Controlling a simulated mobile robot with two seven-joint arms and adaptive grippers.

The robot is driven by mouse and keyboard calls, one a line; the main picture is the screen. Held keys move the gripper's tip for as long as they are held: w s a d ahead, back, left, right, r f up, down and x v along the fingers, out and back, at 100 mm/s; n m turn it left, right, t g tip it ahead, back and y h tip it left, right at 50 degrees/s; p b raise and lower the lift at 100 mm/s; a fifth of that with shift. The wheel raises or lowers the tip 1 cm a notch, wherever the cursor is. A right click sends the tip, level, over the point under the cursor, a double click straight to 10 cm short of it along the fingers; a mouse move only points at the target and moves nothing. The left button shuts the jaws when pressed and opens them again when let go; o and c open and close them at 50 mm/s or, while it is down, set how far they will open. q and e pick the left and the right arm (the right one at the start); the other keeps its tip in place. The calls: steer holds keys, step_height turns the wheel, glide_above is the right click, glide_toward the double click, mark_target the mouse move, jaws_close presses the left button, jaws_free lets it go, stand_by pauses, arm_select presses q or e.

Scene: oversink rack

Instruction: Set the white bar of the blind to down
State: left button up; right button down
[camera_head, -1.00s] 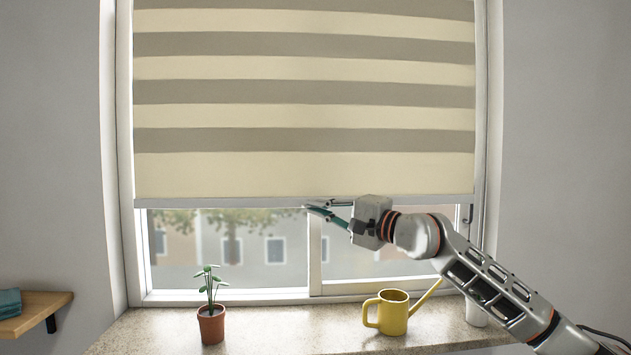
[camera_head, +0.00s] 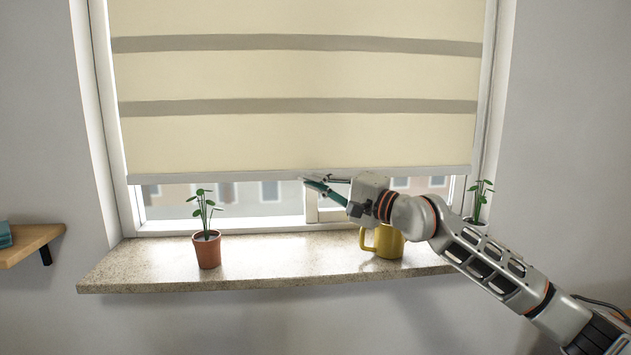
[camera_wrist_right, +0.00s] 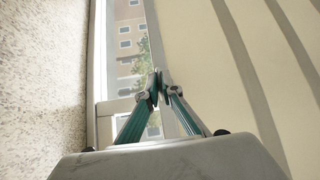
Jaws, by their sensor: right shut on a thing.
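The striped blind (camera_head: 300,140) covers most of the window in the head view. Its white bar (camera_head: 230,175) runs level along the lower edge, above the sill, with a strip of glass showing below it. My right gripper (camera_head: 306,183) is shut on the bar near its middle. In the right wrist view the fingertips (camera_wrist_right: 158,84) meet at the blind's edge, and the blind (camera_wrist_right: 215,70) fills the right side. My left gripper is not in view.
The stone sill (camera_head: 290,262) lies below the bar. A wooden shelf (camera_head: 35,243) is at far left.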

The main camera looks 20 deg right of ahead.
steer(key=c, duration=2.2)
jaws_free()
steer(key=shift+c, duration=0.2)
steer(key=v, duration=1.2)
steer(key=shift+r, duration=0.1)
